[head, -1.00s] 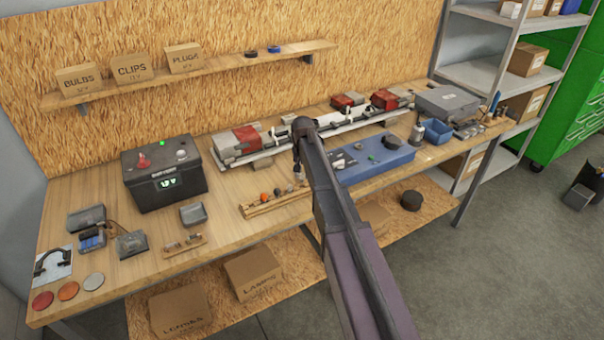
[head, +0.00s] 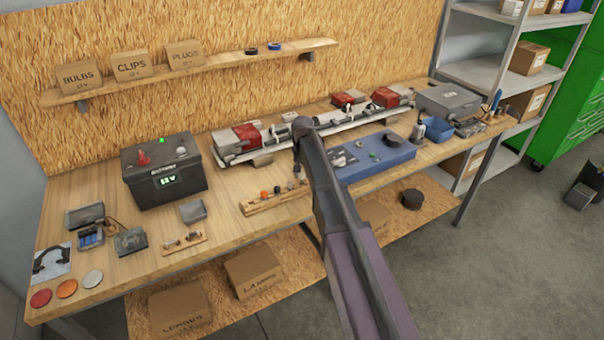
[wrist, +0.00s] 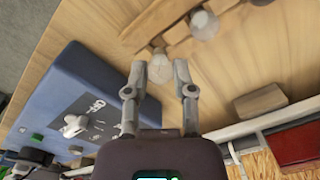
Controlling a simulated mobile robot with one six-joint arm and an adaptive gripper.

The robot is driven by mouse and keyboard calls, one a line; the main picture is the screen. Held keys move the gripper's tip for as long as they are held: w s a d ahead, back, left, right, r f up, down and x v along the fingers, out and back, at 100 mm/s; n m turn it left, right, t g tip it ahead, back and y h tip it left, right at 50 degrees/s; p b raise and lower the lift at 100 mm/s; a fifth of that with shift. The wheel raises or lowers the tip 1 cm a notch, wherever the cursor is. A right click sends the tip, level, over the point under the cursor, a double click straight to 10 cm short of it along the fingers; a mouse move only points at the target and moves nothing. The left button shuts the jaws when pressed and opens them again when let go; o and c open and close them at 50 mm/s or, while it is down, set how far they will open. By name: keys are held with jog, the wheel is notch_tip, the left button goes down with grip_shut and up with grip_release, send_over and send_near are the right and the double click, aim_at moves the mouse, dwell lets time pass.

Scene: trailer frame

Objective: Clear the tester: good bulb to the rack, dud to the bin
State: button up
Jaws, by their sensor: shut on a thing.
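My gripper (wrist: 159,74) is shut on a clear bulb (wrist: 160,68), which sits between the fingertips in the wrist view. The bulb is at the edge of the wooden rack (wrist: 145,32); I cannot tell whether it is seated or just above it. Another bulb (wrist: 204,25) stands in the rack. In the head view my gripper (head: 299,180) is over the right end of the rack (head: 262,207), which holds several small coloured pieces. The blue tester (head: 376,160) lies to the right; it also shows in the wrist view (wrist: 60,88), with a pale fitting (wrist: 75,127) on top.
A black battery box (head: 163,183) and a grey tray (head: 193,211) stand left of the rack. A light bar with red lamps (head: 240,140) runs behind. A small blue bin (head: 437,130) is right of the tester. A dark open container (head: 581,196) stands on the floor at far right.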

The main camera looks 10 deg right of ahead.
jog(key=shift+f, duration=0.15)
jog(key=shift+f+b, duration=0.35)
jog(key=shift+b, duration=0.2)
jog(key=shift+f+b, duration=0.55)
dwell(0.9)
jog(key=o, duration=0.9)
jog(key=shift+c, duration=0.2)
jog(key=o, duration=0.4)
jog(key=shift+r, duration=0.2)
